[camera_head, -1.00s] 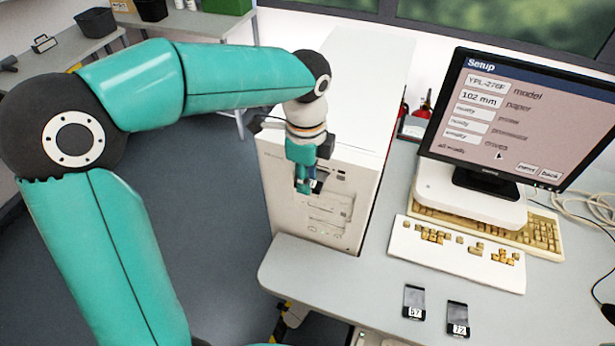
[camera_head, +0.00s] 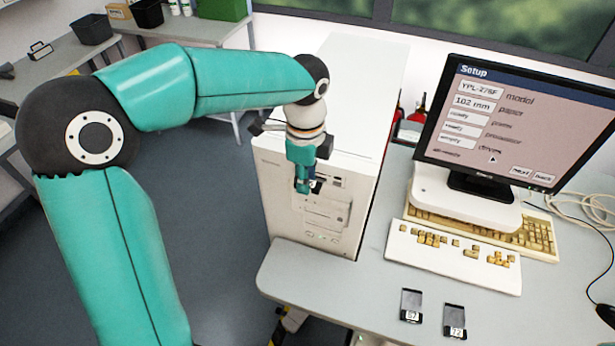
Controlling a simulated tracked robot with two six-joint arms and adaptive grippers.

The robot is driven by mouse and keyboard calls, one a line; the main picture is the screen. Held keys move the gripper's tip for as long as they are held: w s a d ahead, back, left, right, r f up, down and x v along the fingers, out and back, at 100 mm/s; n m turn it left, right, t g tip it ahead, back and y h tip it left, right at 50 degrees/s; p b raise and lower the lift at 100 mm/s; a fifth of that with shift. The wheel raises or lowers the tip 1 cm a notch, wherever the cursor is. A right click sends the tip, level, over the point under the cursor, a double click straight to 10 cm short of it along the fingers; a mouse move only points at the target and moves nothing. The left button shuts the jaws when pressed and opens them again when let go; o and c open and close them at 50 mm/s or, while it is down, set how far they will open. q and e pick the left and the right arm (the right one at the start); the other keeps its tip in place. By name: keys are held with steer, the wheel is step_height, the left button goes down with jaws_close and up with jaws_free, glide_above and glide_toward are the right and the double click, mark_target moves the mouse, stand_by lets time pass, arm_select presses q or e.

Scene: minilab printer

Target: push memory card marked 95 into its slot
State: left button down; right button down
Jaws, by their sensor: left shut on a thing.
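My left gripper (camera_head: 306,185) is at the front face of the white computer tower (camera_head: 330,225), near its upper drive bays. It is shut on a small dark thing, apparently a memory card (camera_head: 317,186), mostly hidden by the fingers. I cannot read its mark or tell how deep it sits in a slot. Two other memory cards lie on the desk: one marked 57 or 67 (camera_head: 411,304) and one marked 72 (camera_head: 454,319). My right gripper is not in view.
The grey desk (camera_head: 300,278) carries a monitor (camera_head: 520,120) reading "Setup", a white key panel (camera_head: 455,258) and a beige keyboard (camera_head: 535,235). A black mouse (camera_head: 605,313) is at the right edge. The desk is clear in front of the tower.

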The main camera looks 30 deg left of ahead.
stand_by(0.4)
arm_select(q)
steer(key=c, duration=0.9)
jaws_free()
steer(key=shift+s, duration=0.1)
steer(key=shift+c, duration=0.2)
steer(key=shift+o, duration=0.2)
steer(key=shift+r, duration=0.1)
steer(key=shift+r, duration=0.1)
